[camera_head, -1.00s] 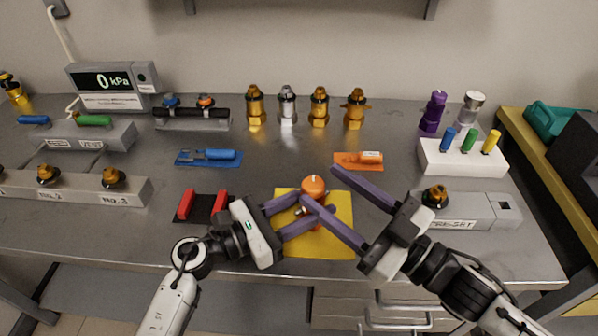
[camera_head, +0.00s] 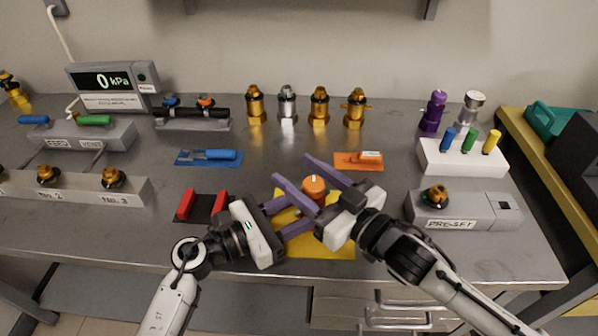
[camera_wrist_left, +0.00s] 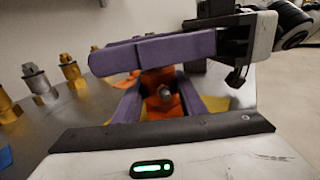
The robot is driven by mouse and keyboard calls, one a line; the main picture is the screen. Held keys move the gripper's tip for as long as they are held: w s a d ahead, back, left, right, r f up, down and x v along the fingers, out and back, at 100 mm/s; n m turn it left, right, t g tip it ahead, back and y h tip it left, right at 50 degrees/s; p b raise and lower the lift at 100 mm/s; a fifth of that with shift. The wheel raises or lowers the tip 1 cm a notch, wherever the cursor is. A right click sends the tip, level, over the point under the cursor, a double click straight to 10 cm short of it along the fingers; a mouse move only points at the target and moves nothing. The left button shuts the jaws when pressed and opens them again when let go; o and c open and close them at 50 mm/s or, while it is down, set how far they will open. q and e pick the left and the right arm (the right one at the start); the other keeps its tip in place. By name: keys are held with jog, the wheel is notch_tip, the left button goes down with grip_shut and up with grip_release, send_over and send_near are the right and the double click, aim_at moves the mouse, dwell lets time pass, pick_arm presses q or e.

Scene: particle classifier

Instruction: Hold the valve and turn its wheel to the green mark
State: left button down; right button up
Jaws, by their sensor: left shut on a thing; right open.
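The orange valve (camera_head: 314,186) stands upright over the yellow mat (camera_head: 325,245). My left gripper (camera_head: 308,210) comes in low from the left and is shut on the valve body. The left wrist view shows the orange body (camera_wrist_left: 160,103) with a silver stub between its two purple fingers. My right gripper (camera_head: 292,168) is open, with its purple fingers on either side of the orange wheel at the valve's top. I cannot tell whether they touch it. In the left wrist view a right finger (camera_wrist_left: 150,50) crosses above the valve and hides the wheel. I cannot make out a green mark.
A red-handled tool on a dark mat (camera_head: 205,207) lies left of the yellow mat. A blue tool (camera_head: 210,157) and an orange tool (camera_head: 360,160) lie behind. Several brass and silver fittings (camera_head: 319,108) stand at the back. The grey PRE-SET block (camera_head: 470,211) is at the right.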

jog(key=shift+w+a, duration=0.2)
jog(key=shift+w, duration=0.05)
jog(key=c, duration=1)
jog(key=shift+c, duration=0.2)
jog(key=shift+s+a+n+g+y, duration=0.3)
jog(key=shift+n+g+y, duration=0.5)
jog(key=shift+n+g, duration=0.8)
jog(key=shift+s+a+n+g+y, duration=0.1)
jog(key=shift+s+n+g+y, duration=0.65)
jog(key=shift+g, duration=1.4)
jog(key=shift+s+a+n+g+y, duration=0.2)
jog(key=shift+n+g+y, duration=0.65)
jog(key=shift+n+g, duration=0.95)
jog(key=shift+g, duration=0.25)
